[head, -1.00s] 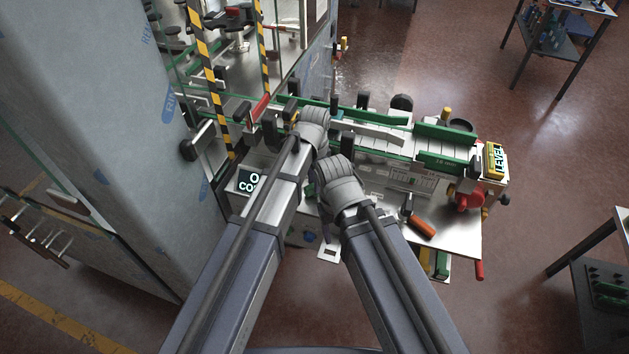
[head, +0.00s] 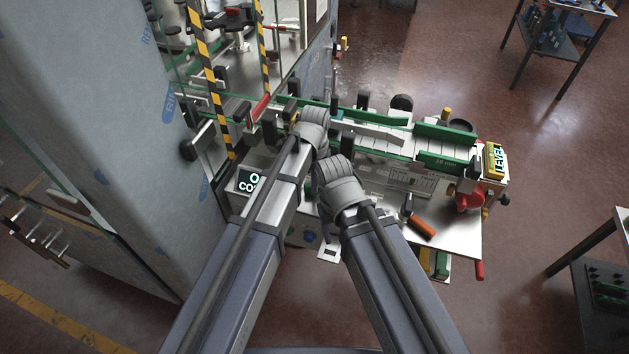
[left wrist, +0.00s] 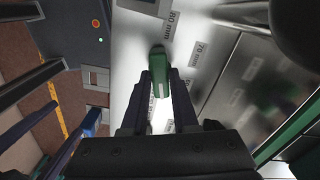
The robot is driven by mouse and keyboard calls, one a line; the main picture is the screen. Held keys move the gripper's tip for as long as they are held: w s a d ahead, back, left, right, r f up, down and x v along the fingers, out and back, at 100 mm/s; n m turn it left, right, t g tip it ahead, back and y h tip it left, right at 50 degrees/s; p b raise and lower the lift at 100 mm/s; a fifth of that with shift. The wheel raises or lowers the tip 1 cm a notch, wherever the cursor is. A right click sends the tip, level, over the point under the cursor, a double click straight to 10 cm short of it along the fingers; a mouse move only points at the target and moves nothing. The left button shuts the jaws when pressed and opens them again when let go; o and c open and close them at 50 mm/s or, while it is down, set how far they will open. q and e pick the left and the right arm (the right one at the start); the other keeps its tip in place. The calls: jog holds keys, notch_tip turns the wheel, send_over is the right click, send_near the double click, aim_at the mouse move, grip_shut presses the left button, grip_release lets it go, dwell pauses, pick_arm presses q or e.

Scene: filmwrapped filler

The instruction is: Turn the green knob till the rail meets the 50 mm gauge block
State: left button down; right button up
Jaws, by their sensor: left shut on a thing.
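In the left wrist view my left gripper (left wrist: 160,76) is shut on a narrow green piece (left wrist: 159,90) with a pale stripe. It looks like the green knob, over a steel plate (left wrist: 205,50) bearing mm labels. In the head view my left arm's wrist (head: 312,124) is at the near left of the conveyor and covers the fingers and the knob. Green rails run along the conveyor: a far one (head: 447,134) and a near one (head: 375,153). I cannot pick out the 50 mm gauge block. My right wrist (head: 338,180) is close beside the left; its fingers are hidden.
An orange-handled tool (head: 422,227) lies on the steel shelf. A red knob (head: 467,200) and a yellow LEVEL sign (head: 495,159) are at the conveyor's right end. Floor to the right is clear up to the side tables.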

dwell(0.3)
pick_arm(q)
jog(key=c, duration=0.7)
grip_release()
jog(key=shift+r, duration=0.15)
notch_tip(320, 180, up, 8)
jog(key=p, duration=0.8)
jog(key=shift+f, duration=0.2)
jog(key=shift+o, duration=0.4)
